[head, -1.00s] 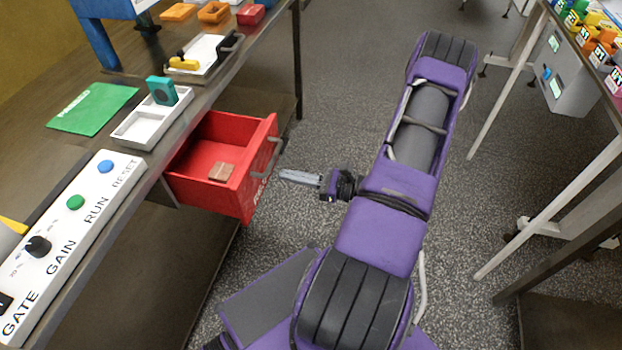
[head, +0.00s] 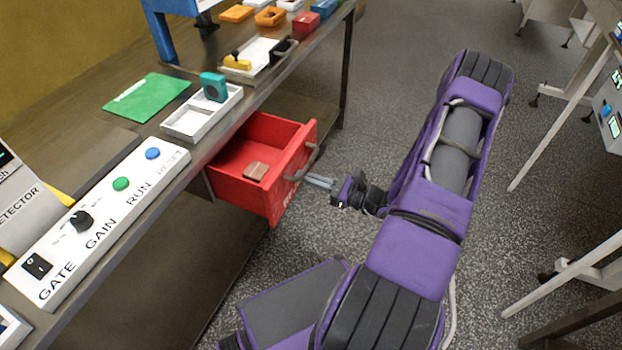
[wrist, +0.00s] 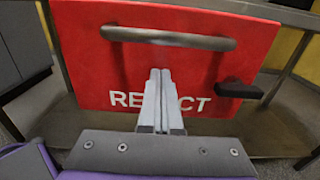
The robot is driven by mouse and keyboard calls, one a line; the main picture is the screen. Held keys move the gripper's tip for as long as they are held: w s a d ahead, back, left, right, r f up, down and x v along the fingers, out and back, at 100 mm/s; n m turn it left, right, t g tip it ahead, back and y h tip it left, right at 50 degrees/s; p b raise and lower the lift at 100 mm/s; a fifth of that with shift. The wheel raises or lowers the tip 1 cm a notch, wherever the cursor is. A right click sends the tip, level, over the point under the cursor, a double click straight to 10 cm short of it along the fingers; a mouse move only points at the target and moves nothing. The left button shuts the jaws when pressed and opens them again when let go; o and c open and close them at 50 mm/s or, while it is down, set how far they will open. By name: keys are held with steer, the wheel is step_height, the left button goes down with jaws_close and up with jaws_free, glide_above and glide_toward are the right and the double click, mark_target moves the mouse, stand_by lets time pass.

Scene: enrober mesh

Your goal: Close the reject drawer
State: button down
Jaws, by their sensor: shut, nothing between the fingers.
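The red reject drawer (head: 248,188) stands open, pulled out from under the bench, with a small brown block (head: 256,171) inside. Its front panel fills much of the wrist view (wrist: 200,75), with a grey bar handle (wrist: 168,40) near the top and "REJECT" lettering below. My gripper (head: 318,181) is in front of the drawer's front panel, fingers together and empty, pointing at it. In the wrist view, the fingertips (wrist: 160,74) appear below the handle's middle, over the panel. Whether they touch the panel I cannot tell.
The bench (head: 150,225) carries a control box (head: 100,222) with buttons, a white tray (head: 190,122) and a green sheet (head: 146,97). A dark latch-like piece (wrist: 238,89) shows at the panel's right. Speckled floor to the right is clear up to another table's legs (head: 548,135).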

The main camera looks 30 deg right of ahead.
steer(key=b+x, duration=0.1)
steer(key=x, duration=1.5)
steer(key=shift+w+a, duration=0.15)
steer(key=shift+a, duration=0.05)
steer(key=shift+w+a+r, duration=0.2)
steer(key=shift+w+a, duration=0.1)
steer(key=shift+w, duration=0.1)
steer(key=shift+w, duration=0.1)
